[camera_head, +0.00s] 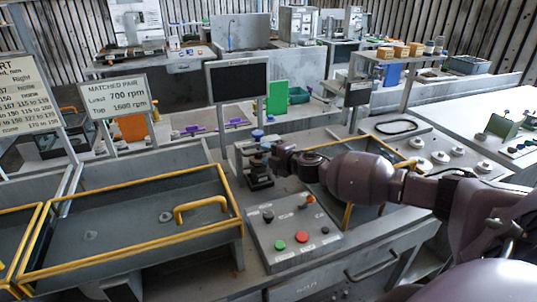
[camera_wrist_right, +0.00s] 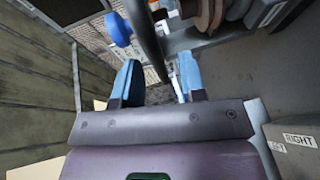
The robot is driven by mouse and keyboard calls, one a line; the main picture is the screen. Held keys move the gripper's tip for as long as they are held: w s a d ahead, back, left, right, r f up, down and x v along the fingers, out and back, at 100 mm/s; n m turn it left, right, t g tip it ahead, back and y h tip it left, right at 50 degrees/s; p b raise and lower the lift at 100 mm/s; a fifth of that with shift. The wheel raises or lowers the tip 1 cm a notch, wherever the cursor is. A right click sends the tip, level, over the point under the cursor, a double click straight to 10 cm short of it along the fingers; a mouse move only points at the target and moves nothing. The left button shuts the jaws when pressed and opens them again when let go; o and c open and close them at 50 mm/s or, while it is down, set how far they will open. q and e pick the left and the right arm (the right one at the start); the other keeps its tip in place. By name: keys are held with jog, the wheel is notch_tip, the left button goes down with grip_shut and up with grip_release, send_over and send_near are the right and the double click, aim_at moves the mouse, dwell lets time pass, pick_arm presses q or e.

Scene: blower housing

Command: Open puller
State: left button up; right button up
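In the head view a small grey bench device, which I take to be the puller (camera_head: 245,155), stands behind the control panel, with a blue knob (camera_head: 257,134) on top. My right gripper (camera_head: 274,160) is at its right side, partly merging with dark parts there. In the right wrist view the blue fingers of my right gripper (camera_wrist_right: 158,80) are spread apart. A dark curved bar (camera_wrist_right: 146,38) reaches down towards the gap between them; I cannot tell whether they touch it. The blue knob (camera_wrist_right: 118,28) is above the left finger. My left gripper is not in view.
The control panel (camera_head: 290,232) with green and red buttons is in front of the device. A yellow-edged tray (camera_head: 130,255) with a yellow handle is at left. A dark monitor (camera_head: 238,81) stands behind. My right arm crosses over the right part of the bench.

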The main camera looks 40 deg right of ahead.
jog(key=v, duration=1)
jog(key=shift+s+b, duration=0.3)
jog(key=shift+s, duration=0.05)
jog(key=shift+d, duration=0.1)
